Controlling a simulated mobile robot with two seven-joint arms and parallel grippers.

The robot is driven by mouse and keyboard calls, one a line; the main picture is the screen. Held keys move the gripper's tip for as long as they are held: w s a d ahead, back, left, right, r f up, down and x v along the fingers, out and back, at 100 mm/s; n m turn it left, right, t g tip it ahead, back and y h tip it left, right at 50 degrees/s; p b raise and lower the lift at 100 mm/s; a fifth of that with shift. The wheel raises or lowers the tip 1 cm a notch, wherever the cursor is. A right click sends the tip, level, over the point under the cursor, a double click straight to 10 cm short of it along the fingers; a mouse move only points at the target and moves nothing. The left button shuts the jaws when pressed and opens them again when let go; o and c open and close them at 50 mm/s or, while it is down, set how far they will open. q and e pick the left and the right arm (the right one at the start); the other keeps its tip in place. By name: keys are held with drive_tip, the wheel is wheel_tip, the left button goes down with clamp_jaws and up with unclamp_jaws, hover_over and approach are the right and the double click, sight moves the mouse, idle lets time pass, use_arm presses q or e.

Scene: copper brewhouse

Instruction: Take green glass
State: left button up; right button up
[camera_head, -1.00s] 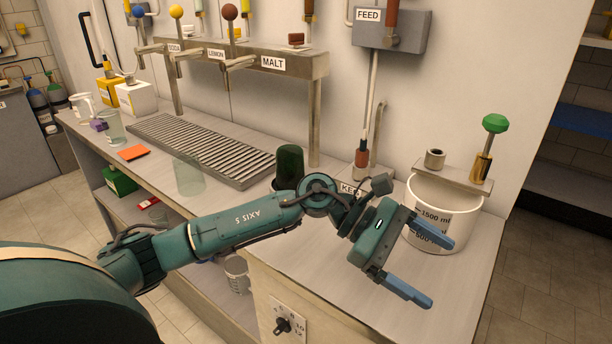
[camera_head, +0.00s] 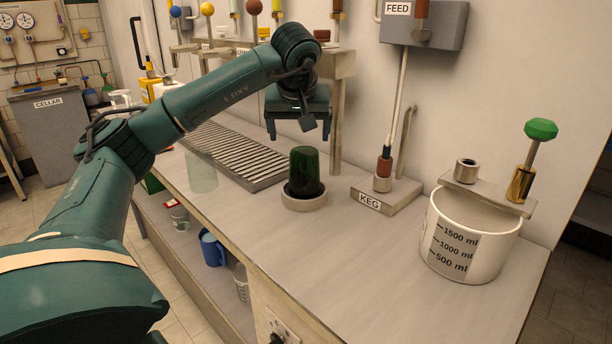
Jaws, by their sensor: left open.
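The green glass (camera_head: 304,170) is dark green and stands on a round pale base (camera_head: 304,200) on the counter, right of the drip grate. It looks upside down, with its closed end up. My left gripper (camera_head: 299,132) is open and empty above and behind the glass in the picture, with its fingers pointing down. The fingers look apart from the glass. My right gripper is not in view.
A clear glass (camera_head: 201,172) stands left of the grate (camera_head: 235,155). The KEG block (camera_head: 372,200) with its upright pipes is close on the right. A white measuring pot (camera_head: 470,238) stands further right. The counter front is clear.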

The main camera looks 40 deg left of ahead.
sight(304, 152)
use_arm(q)
drive_tip(key=x, duration=0.6)
drive_tip(key=d+b+x, duration=0.1)
drive_tip(key=x, duration=0.2)
drive_tip(key=shift+w, duration=0.25)
drive_tip(key=shift+c, duration=0.2)
